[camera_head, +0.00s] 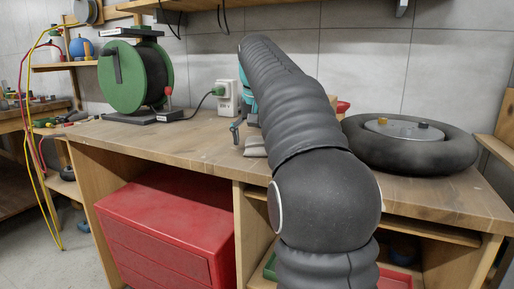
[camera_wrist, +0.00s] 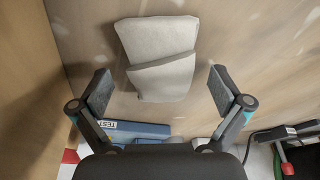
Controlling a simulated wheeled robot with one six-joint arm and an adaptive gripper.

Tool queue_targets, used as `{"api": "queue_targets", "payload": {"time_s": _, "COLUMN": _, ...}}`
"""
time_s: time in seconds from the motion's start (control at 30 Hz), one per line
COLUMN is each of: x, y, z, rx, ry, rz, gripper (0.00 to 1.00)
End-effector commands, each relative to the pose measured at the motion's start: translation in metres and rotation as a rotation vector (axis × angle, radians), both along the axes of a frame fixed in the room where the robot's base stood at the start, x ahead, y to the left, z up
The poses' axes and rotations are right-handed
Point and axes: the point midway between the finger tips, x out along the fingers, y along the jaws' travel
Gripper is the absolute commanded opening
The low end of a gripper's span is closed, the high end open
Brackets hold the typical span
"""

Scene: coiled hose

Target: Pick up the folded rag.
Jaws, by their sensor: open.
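The folded rag (camera_wrist: 160,62) is light grey and lies flat on the wooden bench in the wrist view, with a fold across its lower half. In the head view a small part of it (camera_head: 255,147) shows just left of my arm, which hides the rest. My gripper (camera_wrist: 160,90) is open and empty in the wrist view. Its two fingers stand left and right of the rag's lower half, with a gap on each side, and do not touch it. In the head view my gripper is mostly hidden behind my arm.
A blue object marked TEST (camera_wrist: 145,130) lies below the rag in the wrist view. On the bench (camera_head: 190,137) stand a green reel (camera_head: 122,78), a white socket box (camera_head: 228,98) and a black ring-shaped coil (camera_head: 410,148). The bench's left front is clear. A red cabinet (camera_head: 165,225) stands below.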

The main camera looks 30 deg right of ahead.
Motion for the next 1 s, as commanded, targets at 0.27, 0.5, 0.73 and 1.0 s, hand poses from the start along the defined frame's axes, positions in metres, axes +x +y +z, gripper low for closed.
{"api": "queue_targets", "payload": {"time_s": 0.27, "x": 0.000, "y": 0.000, "z": 0.000, "rx": 0.000, "ry": 0.000, "rz": 0.000, "gripper": 0.41}}
{"api": "queue_targets", "payload": {"time_s": 0.5, "x": 0.000, "y": 0.000, "z": 0.000, "rx": 0.000, "ry": 0.000, "rz": 0.000, "gripper": 0.36}}
{"api": "queue_targets", "payload": {"time_s": 0.73, "x": 0.001, "y": 0.000, "z": 0.012, "rx": -0.001, "ry": -0.002, "rz": 0.000, "gripper": 0.36}}
{"api": "queue_targets", "payload": {"time_s": 1.0, "x": 0.001, "y": 0.000, "z": 0.064, "rx": -0.001, "ry": -0.003, "rz": 0.001, "gripper": 0.36}}
